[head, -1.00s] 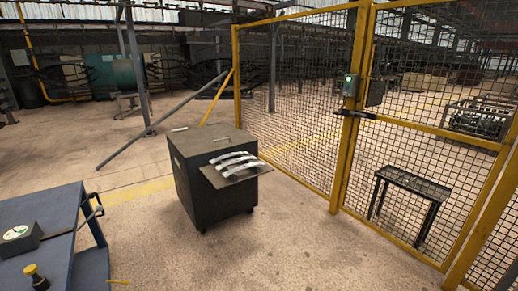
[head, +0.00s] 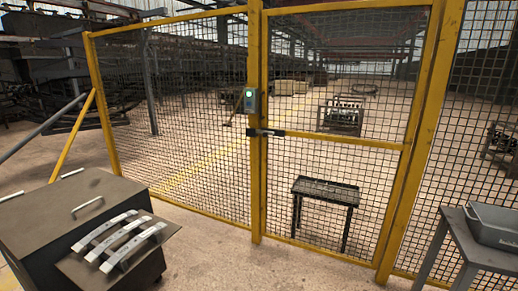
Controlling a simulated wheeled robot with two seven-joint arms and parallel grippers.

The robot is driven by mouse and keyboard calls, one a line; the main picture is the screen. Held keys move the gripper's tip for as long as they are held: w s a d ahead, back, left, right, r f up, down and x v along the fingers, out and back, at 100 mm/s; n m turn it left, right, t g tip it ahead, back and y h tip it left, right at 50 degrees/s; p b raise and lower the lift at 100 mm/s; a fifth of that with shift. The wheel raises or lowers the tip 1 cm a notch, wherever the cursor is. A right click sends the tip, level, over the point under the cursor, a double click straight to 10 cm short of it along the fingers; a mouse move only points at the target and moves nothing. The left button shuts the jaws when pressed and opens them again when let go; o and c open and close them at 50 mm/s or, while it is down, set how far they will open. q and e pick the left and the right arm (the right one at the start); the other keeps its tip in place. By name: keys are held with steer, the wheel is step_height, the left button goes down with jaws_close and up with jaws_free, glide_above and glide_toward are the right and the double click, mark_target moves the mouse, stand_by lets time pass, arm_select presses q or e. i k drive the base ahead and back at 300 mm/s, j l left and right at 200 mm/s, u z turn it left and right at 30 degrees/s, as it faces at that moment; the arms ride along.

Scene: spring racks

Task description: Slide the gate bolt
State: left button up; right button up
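The gate bolt (head: 266,132) is a small dark bar in the head view, mounted at mid height where the yellow gate post meets the gate leaf. It lies level across the joint; I cannot tell from here whether it is drawn or thrown. The yellow mesh gate (head: 335,142) stands in its frame and looks closed. A grey box with a green light (head: 250,100) sits on the post just above the bolt. Neither of my grippers is in view.
A dark cabinet (head: 62,215) with curved metal bars (head: 120,240) on its shelf stands at the left. A grey table (head: 455,232) with a grey bin (head: 494,225) is at the right. Behind the mesh is a small dark table (head: 325,190). Floor before the gate is clear.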

mark_target(264, 134)
steer(key=i+j+z, duration=0.1)
steer(key=j, duration=0.25)
steer(key=i+j+z, duration=0.15)
steer(key=i+j, duration=0.15)
steer(key=i+j+z, duration=0.1)
steer(key=j, duration=0.3)
steer(key=i+u, duration=0.2)
steer(key=u, duration=0.25)
steer(key=i+l+u, duration=0.15)
steer(key=u, duration=0.3)
steer(key=i, duration=0.05)
